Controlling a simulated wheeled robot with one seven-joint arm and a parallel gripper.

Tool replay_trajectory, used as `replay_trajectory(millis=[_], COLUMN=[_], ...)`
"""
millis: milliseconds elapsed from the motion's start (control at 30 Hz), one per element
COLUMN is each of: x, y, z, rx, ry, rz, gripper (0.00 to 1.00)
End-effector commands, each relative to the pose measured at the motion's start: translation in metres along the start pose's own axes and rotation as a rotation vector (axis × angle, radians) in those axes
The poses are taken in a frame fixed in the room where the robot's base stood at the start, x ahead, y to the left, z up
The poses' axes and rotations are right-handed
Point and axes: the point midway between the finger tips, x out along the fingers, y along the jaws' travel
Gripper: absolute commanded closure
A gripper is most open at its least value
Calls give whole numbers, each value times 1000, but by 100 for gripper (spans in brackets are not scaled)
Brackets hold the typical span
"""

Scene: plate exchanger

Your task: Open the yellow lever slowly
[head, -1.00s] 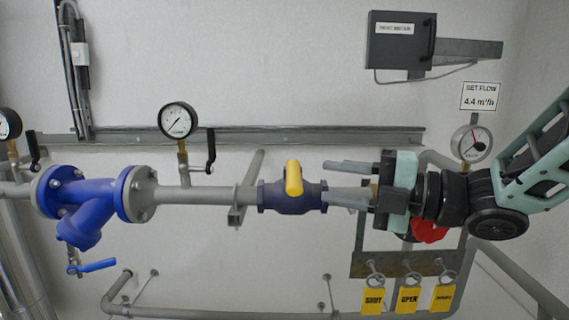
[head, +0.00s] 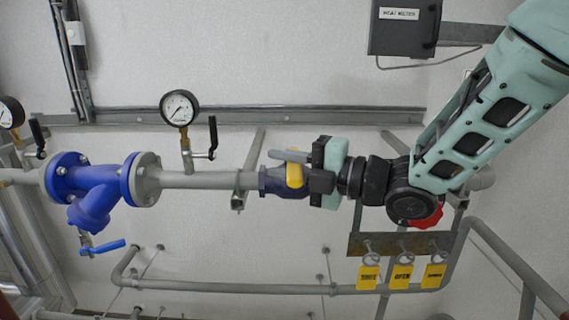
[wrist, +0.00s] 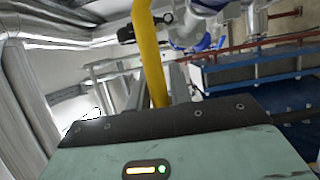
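The yellow lever (head: 294,174) sits on the dark blue valve body (head: 271,181) in the grey pipe. In the wrist view the lever (wrist: 152,55) stands as a yellow bar just beyond the gripper housing. My gripper (head: 292,170) is at the lever, coming from the right. One grey finger passes above or in front of the lever's upper part; the other finger is mostly hidden. The finger bases stand well apart, so the gripper looks open around the lever. I cannot tell whether a finger touches it.
A pressure gauge (head: 179,108) and its black-handled valve (head: 212,138) stand left of the lever. A blue strainer (head: 97,190) is farther left. A red handwheel (head: 428,216) is partly behind my arm. Yellow tags (head: 402,277) hang below. The wall above the pipe is mostly clear.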

Motion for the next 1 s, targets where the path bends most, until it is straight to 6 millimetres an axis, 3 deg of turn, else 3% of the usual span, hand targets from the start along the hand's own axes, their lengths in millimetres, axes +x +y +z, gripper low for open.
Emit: replay_trajectory(millis=[33,67,1000], x=[0,0,-18], y=[0,0,0], z=[0,0,6], rx=[0,0,0], ry=[0,0,172], rz=[0,0,-1], gripper=[93,100,100])
